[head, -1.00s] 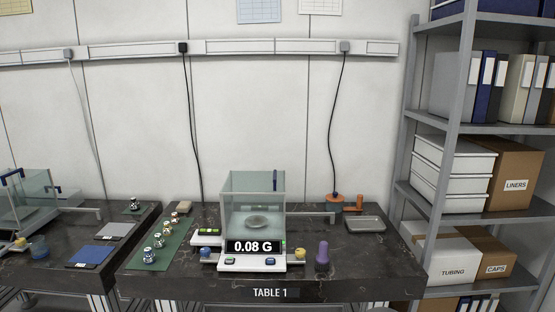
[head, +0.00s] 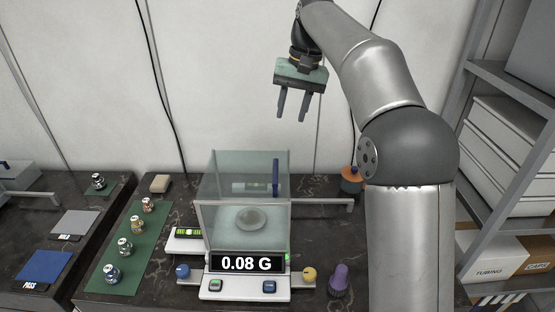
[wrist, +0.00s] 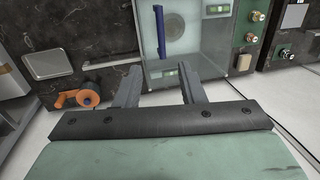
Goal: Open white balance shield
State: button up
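The white balance (head: 244,287) stands on the dark table and reads 0.08 G. Its clear glass shield (head: 222,179) encloses a round pan (head: 251,218). A blue upright handle (head: 276,177) is on the shield's right side, and a grey bar (head: 325,203) reaches right from the shield. The shield appears closed. In the wrist view the blue handle (wrist: 160,32) shows just beyond my fingers. My gripper (head: 292,118) is open and empty, in the air above and behind the balance, fingers pointing down.
Several metal weights (head: 125,247) stand on a green mat (head: 100,286) left of the balance. A purple-topped item (head: 339,279) and an orange-topped item (head: 351,180) are to its right. A grey tray (wrist: 48,62) shows in the wrist view. Shelves (head: 500,215) stand at far right.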

aim_at(276, 172)
jog(key=a+f, duration=0.1)
jog(key=f, duration=0.4)
jog(key=a+f, duration=0.1)
jog(key=f, duration=0.5)
jog(key=a+f, duration=0.1)
jog(key=f, duration=0.4)
jog(key=shift+a+f, duration=0.25)
jog(key=shift+f, duration=0.15)
grip_shut()
